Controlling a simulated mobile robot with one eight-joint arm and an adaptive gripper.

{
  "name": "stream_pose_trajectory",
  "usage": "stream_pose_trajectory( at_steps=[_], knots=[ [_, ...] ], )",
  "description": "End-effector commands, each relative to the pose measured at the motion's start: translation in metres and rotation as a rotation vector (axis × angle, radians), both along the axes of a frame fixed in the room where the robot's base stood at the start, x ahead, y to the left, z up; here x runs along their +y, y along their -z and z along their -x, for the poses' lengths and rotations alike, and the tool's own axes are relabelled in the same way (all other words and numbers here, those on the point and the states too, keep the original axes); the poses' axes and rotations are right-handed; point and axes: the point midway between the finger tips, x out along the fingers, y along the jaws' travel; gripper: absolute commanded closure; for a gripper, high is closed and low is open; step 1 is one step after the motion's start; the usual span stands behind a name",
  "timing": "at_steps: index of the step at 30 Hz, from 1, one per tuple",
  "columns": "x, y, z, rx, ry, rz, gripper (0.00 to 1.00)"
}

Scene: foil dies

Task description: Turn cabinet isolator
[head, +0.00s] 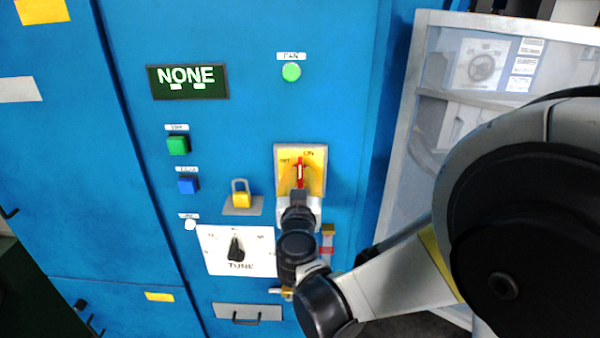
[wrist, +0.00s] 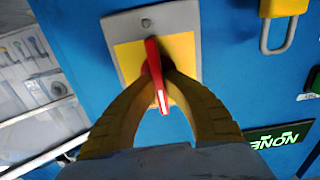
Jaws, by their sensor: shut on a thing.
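The cabinet isolator is a red handle (head: 300,172) on a yellow plate (head: 315,158) on the blue cabinet front. In the head view the handle stands about upright, with its top toward the label at the upper right that seems to read ON; another label is at the left. In the wrist view the red handle (wrist: 155,72) lies between the yellow-brown fingers of my gripper (wrist: 158,85), which are closed on it. The yellow plate also shows there on its grey backing (wrist: 190,17). In the head view my wrist hides the fingertips and the plate's lower part.
Left of the isolator are a yellow padlock (head: 241,199), a TUNE knob (head: 236,250), and green (head: 178,145) and blue (head: 188,185) buttons. A display (head: 187,81) reads NONE. A green lamp (head: 291,72) is above. A pale framed panel (head: 470,100) stands at right, behind my arm.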

Motion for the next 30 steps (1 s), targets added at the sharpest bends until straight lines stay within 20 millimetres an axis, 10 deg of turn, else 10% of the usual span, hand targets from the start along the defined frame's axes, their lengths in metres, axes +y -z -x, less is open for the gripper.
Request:
stream_pose_trajectory(
  at_steps=[30],
  knots=[
    [0.0074, 0.0049, -0.0002, 0.028, 0.000, 0.812, 1.00]
  ],
)
